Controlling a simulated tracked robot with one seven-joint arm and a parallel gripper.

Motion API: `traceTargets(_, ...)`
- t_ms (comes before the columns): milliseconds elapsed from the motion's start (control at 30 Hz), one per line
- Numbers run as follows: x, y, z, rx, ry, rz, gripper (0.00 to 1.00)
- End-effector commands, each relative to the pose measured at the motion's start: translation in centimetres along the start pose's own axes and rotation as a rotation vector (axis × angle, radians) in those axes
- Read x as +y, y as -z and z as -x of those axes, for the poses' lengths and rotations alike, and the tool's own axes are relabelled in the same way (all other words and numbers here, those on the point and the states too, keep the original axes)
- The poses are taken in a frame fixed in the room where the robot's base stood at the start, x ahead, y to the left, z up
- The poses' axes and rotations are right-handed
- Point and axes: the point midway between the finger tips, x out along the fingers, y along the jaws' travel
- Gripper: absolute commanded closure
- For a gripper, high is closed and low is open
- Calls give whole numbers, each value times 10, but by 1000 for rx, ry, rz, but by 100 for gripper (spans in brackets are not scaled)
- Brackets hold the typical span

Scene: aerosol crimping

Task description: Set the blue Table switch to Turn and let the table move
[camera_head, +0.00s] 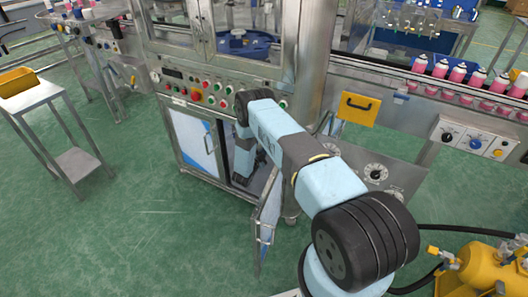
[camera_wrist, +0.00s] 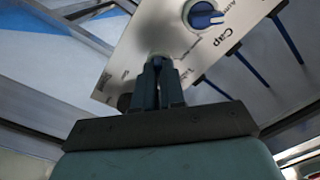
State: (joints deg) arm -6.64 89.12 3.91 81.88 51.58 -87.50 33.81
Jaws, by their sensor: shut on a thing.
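In the wrist view a light metal switch panel (camera_wrist: 135,40) lies tilted ahead of my gripper (camera_wrist: 158,68). The gripper's two dark fingers are closed at its lower part, beside a partly covered label. They are shut on the blue Table switch there, which the fingers hide almost wholly; its setting cannot be read. The blue Cap switch (camera_wrist: 204,16) sits higher on the panel, apart from the fingers. The blue turntable (camera_head: 248,44) shows behind the machine's windows.
The open cabinet door (camera_head: 268,222) stands close beside my forearm. Blue rods (camera_wrist: 250,70) run right of the panel in the wrist view. A conveyor with pink cans (camera_head: 458,73) lies at right, a yellow pump (camera_head: 485,268) at lower right.

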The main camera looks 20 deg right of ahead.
Motion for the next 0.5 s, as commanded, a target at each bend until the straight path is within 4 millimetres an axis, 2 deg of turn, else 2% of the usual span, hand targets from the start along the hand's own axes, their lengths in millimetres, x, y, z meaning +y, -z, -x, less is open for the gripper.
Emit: traceTargets(500,2,-2,2,-5,-3,-45,100)
